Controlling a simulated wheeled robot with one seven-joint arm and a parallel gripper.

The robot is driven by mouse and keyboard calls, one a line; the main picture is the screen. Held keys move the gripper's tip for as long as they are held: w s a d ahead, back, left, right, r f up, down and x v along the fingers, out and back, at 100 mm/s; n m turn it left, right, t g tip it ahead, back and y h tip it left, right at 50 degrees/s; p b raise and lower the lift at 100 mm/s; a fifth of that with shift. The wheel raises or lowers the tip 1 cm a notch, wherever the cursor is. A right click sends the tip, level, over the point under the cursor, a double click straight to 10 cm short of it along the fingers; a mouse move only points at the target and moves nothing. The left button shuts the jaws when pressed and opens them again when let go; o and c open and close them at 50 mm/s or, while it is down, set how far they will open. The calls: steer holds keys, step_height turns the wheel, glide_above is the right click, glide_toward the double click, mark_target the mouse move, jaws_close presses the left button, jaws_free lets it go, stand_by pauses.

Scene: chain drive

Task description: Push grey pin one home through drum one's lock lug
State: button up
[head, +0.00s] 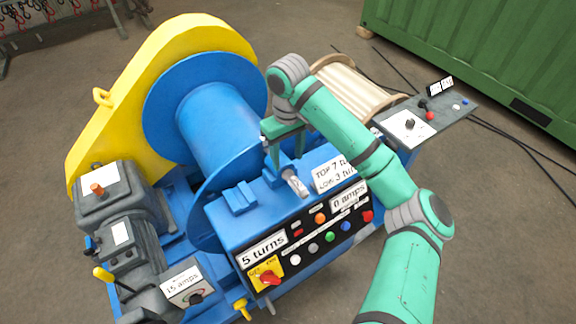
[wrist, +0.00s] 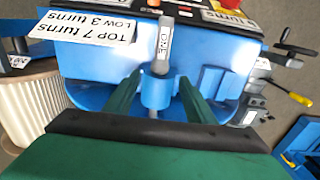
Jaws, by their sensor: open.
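The grey pin one (head: 296,183), with a white tag reading ONE, lies on the near side of the blue lock lug (wrist: 156,92) of drum one. In the wrist view the pin (wrist: 165,42) runs from the panel box's edge down to the lug, and a small grey bit shows beyond the lug. How deep the pin sits is unclear. My gripper (wrist: 157,84) is open and empty, with one green finger on each side of the lug. In the head view my gripper (head: 284,158) hangs beside the blue drum (head: 210,125) and partly hides the lug.
A blue panel box (head: 240,228) with buttons and labels stands in front. A yellow guard (head: 130,95) and grey motor (head: 118,200) are at left. A cream ribbed drum (head: 360,85) is behind my arm. A green container (head: 480,60) stands at the back right.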

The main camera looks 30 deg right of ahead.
mark_target(288, 171)
steer(key=shift+d+r, duration=0.1)
steer(key=shift+r, duration=2.35)
